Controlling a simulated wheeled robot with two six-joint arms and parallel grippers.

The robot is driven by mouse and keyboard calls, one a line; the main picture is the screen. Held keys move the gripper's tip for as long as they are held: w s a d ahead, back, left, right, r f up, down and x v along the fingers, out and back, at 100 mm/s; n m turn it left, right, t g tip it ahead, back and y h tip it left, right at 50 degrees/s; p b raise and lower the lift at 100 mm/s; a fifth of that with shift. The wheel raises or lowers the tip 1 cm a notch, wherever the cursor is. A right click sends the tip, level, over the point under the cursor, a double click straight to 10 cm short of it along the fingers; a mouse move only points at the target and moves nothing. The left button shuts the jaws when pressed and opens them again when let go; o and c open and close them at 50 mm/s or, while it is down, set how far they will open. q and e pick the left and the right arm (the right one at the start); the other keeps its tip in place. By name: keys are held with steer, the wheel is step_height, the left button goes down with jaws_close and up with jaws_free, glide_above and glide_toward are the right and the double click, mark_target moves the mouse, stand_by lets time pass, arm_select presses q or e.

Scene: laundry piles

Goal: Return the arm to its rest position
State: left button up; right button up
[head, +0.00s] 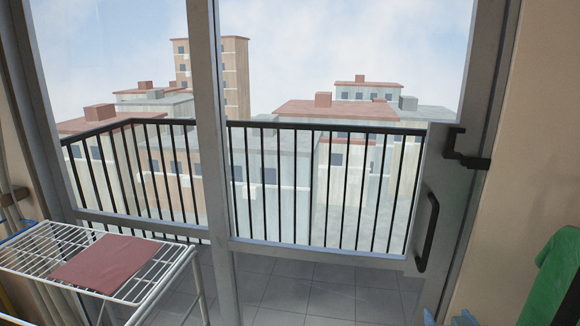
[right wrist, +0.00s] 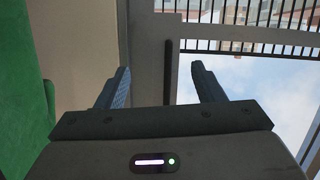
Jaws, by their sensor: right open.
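My right gripper (head: 448,317) shows only as two blue fingertips at the bottom edge of the head view, right of centre. In the right wrist view the same gripper (right wrist: 161,68) has its two fingers spread wide apart with nothing between them. The rest of my right arm is hidden below the head view. My left gripper is in neither view.
A white drying rack (head: 85,262) with a flat reddish cloth (head: 105,264) stands at the left. A glass balcony door with a dark handle (head: 427,232) is ahead. A green cloth (head: 556,280) hangs at the right and also fills the right wrist view's left side (right wrist: 22,90).

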steer(key=s+a+f+n+g+y, duration=0.1)
steer(key=s+a+f+g, duration=0.1)
steer(key=s+f+g, duration=0.5)
steer(key=s+a+f+y, duration=0.1)
steer(key=s+a+f, duration=0.1)
steer(key=s+f, duration=0.65)
steer(key=s+a+f+n+g+y, duration=0.15)
steer(key=s+f+g, duration=0.25)
steer(key=s, duration=0.7)
step_height(320, 180, down, 28)
steer(key=d+g, duration=0.1)
steer(key=d, duration=0.1)
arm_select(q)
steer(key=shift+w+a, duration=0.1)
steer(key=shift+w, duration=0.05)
arm_select(e)
steer(key=s+d+f+g, duration=0.1)
steer(key=s+f, duration=1.7)
steer(key=f, duration=0.3)
steer(key=shift+m+h, duration=0.35)
steer(key=shift+d, duration=0.1)
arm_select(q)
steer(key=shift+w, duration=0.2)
